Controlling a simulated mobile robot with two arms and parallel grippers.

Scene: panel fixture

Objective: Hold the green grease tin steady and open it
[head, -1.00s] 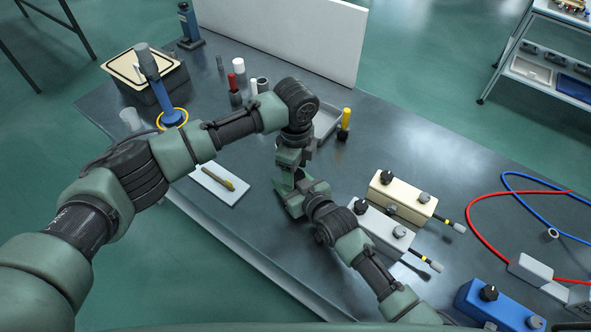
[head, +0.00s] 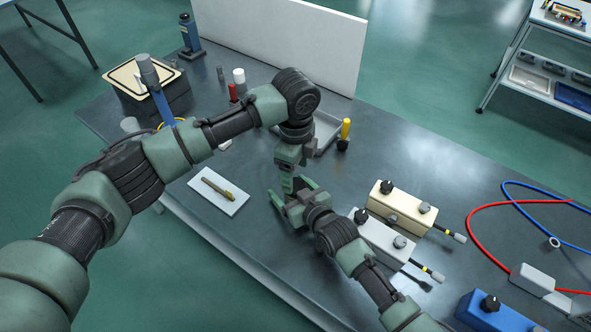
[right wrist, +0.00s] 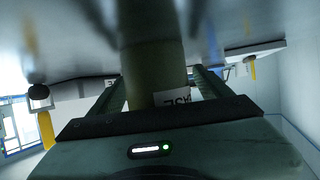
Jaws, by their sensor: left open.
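The green grease tin shows close up in the right wrist view (right wrist: 155,65) as an olive-green cylinder with a white label. It stands between the two fingers of my right gripper, with narrow gaps at both sides. My right gripper (head: 292,194) looks open around it, its fingers spread in the head view. My left gripper (head: 288,165) is open, pointing down just above and beside the right gripper's fingers. In the head view the grippers largely hide the tin, and I cannot tell whether the left fingers touch it.
A white tray (head: 207,198) with a brass-coloured tool lies left of the grippers. Cream (head: 410,213) and white (head: 371,234) boxes with knobs stand to the right. A grey tray (head: 327,125) and a yellow-handled item (head: 345,133) are behind. A white panel (head: 300,50) closes the back.

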